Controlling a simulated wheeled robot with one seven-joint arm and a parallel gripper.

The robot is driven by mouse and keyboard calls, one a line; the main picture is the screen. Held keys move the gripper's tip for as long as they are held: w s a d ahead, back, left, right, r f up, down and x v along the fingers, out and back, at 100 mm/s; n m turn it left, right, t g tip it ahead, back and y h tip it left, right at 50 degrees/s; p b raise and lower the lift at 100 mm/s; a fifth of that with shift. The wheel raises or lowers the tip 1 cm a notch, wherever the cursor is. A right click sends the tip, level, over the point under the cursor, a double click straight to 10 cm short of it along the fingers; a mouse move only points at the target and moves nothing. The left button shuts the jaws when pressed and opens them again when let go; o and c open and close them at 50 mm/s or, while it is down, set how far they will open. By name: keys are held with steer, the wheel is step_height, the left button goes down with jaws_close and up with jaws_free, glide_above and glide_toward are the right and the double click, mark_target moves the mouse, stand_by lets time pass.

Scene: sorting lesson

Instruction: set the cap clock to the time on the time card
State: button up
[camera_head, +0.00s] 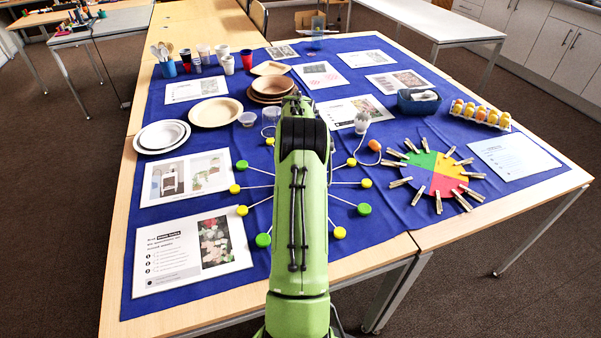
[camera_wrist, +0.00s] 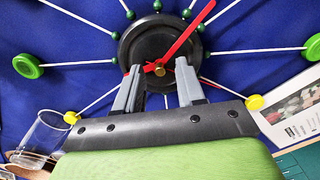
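The cap clock has a black face (camera_wrist: 140,40) with red hands on a gold hub, in the wrist view. Its long red hand (camera_wrist: 190,33) points up and right; a short red piece shows left of the hub. White spokes run out to green and yellow caps, such as a green cap (camera_head: 263,240) and a yellow cap (camera_head: 366,183). In the head view my arm hides the clock's face. My gripper (camera_wrist: 159,67) is open, its two grey fingers apart on either side of the hub, over the lower face. I cannot tell whether they touch it. I cannot identify the time card.
A glass (camera_wrist: 42,138) stands near the clock. Right of it are an orange object (camera_head: 375,146) and a coloured disc (camera_head: 437,172) with clothespins. Printed cards, including a lower-left one (camera_head: 160,262), lie on the blue cloth (camera_head: 400,215). Plates (camera_head: 215,112) stand at the left.

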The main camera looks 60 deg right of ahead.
steer(key=shift+c, duration=0.5)
steer(key=shift+r, duration=0.1)
jaws_close()
steer(key=shift+m+p, duration=0.3)
